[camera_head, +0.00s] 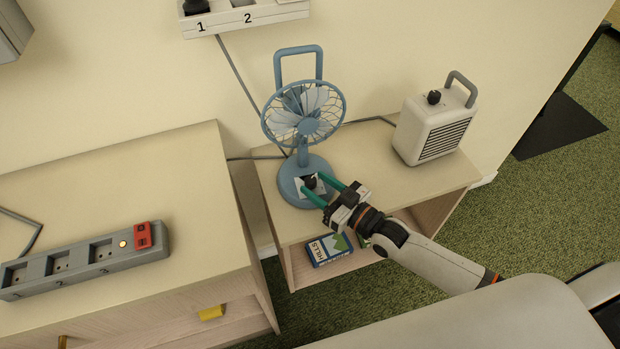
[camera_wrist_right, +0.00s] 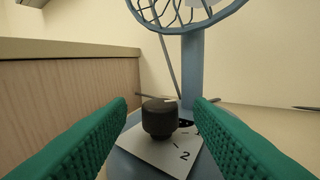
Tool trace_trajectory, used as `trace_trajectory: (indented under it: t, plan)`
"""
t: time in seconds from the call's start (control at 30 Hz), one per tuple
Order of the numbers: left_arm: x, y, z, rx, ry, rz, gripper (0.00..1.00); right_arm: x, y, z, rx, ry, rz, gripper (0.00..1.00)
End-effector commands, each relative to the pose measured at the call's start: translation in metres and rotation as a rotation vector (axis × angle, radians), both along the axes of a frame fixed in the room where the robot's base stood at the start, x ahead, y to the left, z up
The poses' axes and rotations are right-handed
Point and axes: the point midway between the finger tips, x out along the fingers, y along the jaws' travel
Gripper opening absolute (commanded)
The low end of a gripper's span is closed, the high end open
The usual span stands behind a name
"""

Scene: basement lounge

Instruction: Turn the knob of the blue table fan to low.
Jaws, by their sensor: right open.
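The blue table fan (camera_head: 289,182) stands on a low shelf table against the wall. Its black knob (camera_head: 311,182) sits on a pale plate on the base; in the right wrist view the knob (camera_wrist_right: 159,119) is upright and the plate (camera_wrist_right: 160,153) shows a "2" in front of it. The rest of the markings are partly hidden. My right gripper (camera_head: 325,190) has green fingers, open, one on each side of the knob with gaps visible. It also shows in the right wrist view (camera_wrist_right: 160,115). My left gripper is not in view.
A white heater (camera_head: 432,128) with a dark knob stands right of the fan on the shelf table (camera_head: 375,150). A higher cabinet (camera_head: 170,165) on the left bears a grey power strip (camera_head: 85,262). A box (camera_head: 329,249) lies on the lower shelf. A numbered socket strip (camera_head: 250,14) is on the wall.

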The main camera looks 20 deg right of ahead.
Motion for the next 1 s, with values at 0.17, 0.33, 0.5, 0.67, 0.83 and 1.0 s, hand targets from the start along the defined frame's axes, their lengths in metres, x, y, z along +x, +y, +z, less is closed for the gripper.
trace_trajectory:
  t: [0.17,0.33,0.5,0.67,0.83,1.0]
  plan:
    - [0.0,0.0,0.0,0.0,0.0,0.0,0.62,0.019,0.011,0.0,0.0,-0.001,-0.001,0.47]
    - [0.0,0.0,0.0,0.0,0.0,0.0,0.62,0.025,0.015,0.0,-0.001,0.001,0.0,0.47]
    - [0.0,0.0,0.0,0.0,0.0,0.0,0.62,0.025,0.015,0.0,-0.001,0.001,0.0,0.47]
    - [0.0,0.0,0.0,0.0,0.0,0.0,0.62,0.025,0.015,0.0,-0.001,0.001,0.0,0.31]
    - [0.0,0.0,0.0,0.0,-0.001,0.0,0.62,0.025,0.015,0.0,-0.001,0.001,0.0,0.03]
    - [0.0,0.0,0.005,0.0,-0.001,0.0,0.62,0.025,0.016,0.002,0.005,0.0,-0.016,0.03]
